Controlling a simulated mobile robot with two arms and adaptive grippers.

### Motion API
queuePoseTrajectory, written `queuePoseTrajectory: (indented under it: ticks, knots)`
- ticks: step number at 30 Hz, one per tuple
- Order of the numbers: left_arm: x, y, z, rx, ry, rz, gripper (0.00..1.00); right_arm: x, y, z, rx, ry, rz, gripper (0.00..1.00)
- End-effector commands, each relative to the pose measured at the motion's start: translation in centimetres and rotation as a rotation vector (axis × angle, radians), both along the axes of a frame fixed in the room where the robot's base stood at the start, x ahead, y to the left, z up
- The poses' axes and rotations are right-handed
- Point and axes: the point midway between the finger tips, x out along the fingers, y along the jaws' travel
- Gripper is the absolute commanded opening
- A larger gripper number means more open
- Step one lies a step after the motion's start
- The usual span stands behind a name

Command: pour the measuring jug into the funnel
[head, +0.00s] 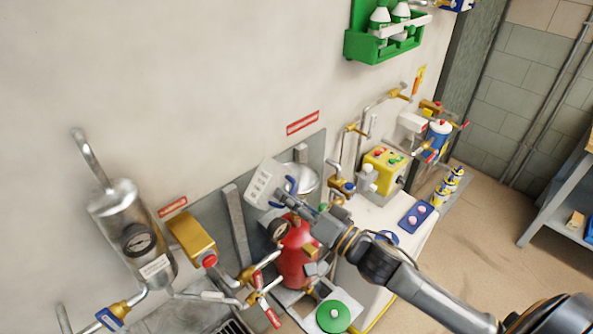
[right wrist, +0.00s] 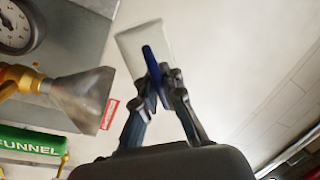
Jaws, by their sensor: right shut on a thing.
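The measuring jug (head: 262,184) is pale and boxy, with dark marks on its side and a blue handle. It is tilted in the air in the head view. My right gripper (head: 289,195) is shut on the blue handle; in the right wrist view the gripper (right wrist: 158,88) also holds the jug (right wrist: 137,41) there. In the right wrist view the funnel (right wrist: 84,94) is left of the jug, apart in the picture. The jug's contents are not visible. My left gripper is out of view.
A red cylinder (head: 297,258) stands below the funnel, partly behind my right arm. A yellow box (head: 386,165) is to the right. A brass-coloured fitting (head: 192,238) and a steel tank (head: 125,222) are at left. The wall above the jug is clear.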

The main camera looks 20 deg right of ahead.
Motion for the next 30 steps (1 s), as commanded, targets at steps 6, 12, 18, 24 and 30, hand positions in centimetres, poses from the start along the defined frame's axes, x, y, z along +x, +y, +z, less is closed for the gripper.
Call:
queuePoseTrajectory:
  ticks: [6,12,18,24,30]
  knots:
    - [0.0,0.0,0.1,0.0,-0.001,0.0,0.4,-0.4,1.0,-2.1,-0.217,-0.078,-0.003,0.0]
    - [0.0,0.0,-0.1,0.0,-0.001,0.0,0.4,-0.9,2.4,-4.3,-0.415,-0.148,-0.007,0.0]
    - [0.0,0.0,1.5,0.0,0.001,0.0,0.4,-1.4,3.5,-4.3,-0.606,-0.22,-0.01,0.0]
    - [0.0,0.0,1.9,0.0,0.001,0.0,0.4,-1.6,4.0,-4.8,-0.723,-0.262,-0.012,0.0]
    - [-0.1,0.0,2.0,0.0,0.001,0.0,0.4,-1.6,4.2,-5.0,-0.756,-0.274,-0.012,0.0]
